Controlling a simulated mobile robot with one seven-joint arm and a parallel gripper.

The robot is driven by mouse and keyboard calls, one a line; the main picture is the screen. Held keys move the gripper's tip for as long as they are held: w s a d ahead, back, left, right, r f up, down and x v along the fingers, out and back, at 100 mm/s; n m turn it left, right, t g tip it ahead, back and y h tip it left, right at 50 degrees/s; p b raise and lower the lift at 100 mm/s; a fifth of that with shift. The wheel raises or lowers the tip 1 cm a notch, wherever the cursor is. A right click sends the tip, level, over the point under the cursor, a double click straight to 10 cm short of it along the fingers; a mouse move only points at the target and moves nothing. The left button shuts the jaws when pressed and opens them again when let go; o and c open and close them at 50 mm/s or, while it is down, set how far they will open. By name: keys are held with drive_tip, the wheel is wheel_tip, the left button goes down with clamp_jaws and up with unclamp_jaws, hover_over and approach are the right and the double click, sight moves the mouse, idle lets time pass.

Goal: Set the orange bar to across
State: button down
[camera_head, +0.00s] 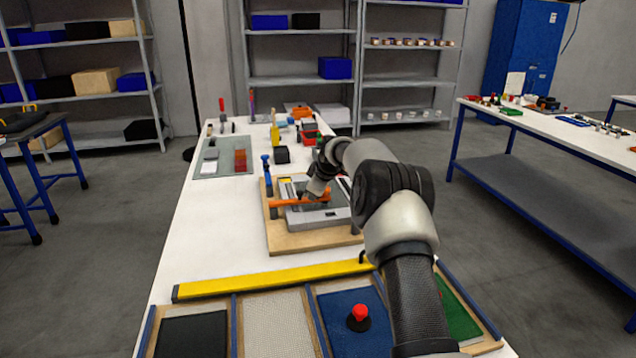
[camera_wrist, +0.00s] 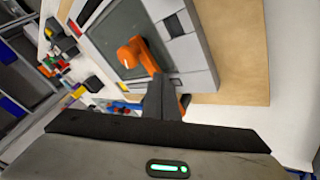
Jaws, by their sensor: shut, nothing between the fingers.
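The orange bar (camera_head: 288,203) lies over a grey device (camera_head: 335,217) on a wooden board (camera_head: 300,243). In the head view it runs roughly left to right near the device's front, with its left end past the device's left edge. In the wrist view the orange bar (camera_wrist: 133,54) shows one rounded end over the device's dark panel, and my fingers hide its middle. My gripper (camera_head: 314,194) is at the bar's right part, shut with nothing between the fingers. In the wrist view the fingertips (camera_wrist: 160,95) are close against the bar; I cannot tell whether they touch.
A blue-handled tool (camera_head: 267,172) stands by the board's back left corner. A yellow bar (camera_head: 270,281) and a divided tray with a red-knobbed piece (camera_head: 359,317) lie in front. Several small items crowd the table's far end.

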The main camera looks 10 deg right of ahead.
drive_tip(key=s+a+r+m+h+p, duration=0.1)
drive_tip(key=s+a+r+m+p, duration=0.15)
drive_tip(key=s+r, duration=1.2)
drive_tip(key=s+a+r+m+p, duration=0.2)
drive_tip(key=s+r+p, duration=0.1)
drive_tip(key=s+r, duration=1.15)
drive_tip(key=s+a+f+m+g+p, duration=0.1)
drive_tip(key=s+m+p, duration=0.5)
drive_tip(key=s, duration=2.1)
drive_tip(key=shift+s+a+f+g, duration=0.15)
drive_tip(key=shift+s+f+g, duration=0.2)
drive_tip(key=shift+f, duration=0.3)
drive_tip(key=shift+m, duration=0.25)
